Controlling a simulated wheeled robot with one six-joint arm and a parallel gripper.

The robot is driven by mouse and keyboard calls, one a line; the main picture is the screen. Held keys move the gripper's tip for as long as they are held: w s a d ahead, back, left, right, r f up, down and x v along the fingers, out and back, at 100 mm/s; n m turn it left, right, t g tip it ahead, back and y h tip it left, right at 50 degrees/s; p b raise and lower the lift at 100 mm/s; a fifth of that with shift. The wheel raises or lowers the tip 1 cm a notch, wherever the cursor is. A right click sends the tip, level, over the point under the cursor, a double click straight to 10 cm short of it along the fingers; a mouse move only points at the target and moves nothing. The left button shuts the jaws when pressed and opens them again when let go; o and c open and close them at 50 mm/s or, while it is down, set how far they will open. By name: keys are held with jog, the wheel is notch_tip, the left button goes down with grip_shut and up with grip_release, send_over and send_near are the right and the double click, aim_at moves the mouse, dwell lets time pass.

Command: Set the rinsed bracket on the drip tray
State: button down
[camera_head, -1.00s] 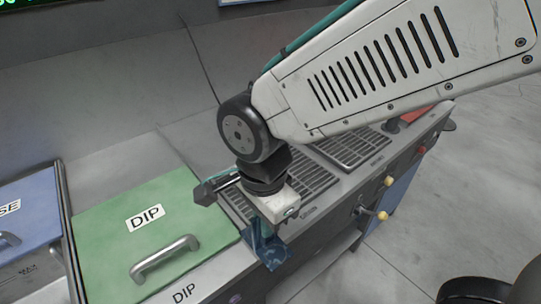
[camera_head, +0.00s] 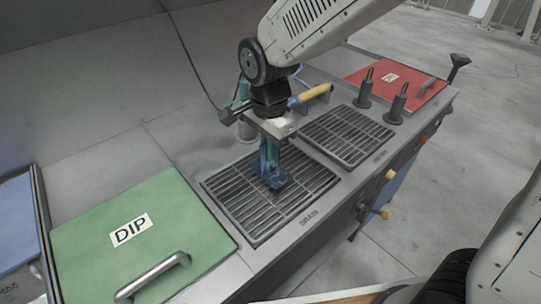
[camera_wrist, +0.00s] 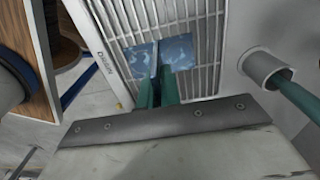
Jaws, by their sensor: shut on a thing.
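The blue bracket (camera_head: 277,181) is between the teal fingers of my gripper (camera_head: 268,158), which is shut on it. The bracket is low over the slatted grate labelled DRAIN (camera_head: 228,190); I cannot tell whether it touches the slats. In the wrist view the bracket (camera_wrist: 179,54) shows as flat blue pieces on both sides of the fingers (camera_wrist: 157,88), with the grate's slats (camera_wrist: 205,25) behind it. The fingers hide the bracket's middle. A second slatted grate (camera_head: 347,138) lies to the right; its label is too small to read.
A green DIP lid (camera_head: 150,230) with a metal handle is at left, and a blue lid (camera_head: 17,225) beyond it. Black posts (camera_head: 397,105) and a red lid (camera_head: 400,80) are at right. A yellow-handled tool (camera_head: 312,93) is behind my gripper. Yellow knobs (camera_head: 390,175) line the front.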

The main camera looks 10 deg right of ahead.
jog(key=shift+w+d+f, duration=0.1)
jog(key=shift+w+d, duration=0.1)
jog(key=shift+w, duration=0.5)
jog(key=shift+f, duration=1.7)
jog(key=shift+f, duration=0.15)
jog(key=c, duration=1.6)
grip_release()
notch_tip(320, 180, up, 12)
jog(key=shift+r, duration=0.2)
jog(key=shift+d, duration=0.1)
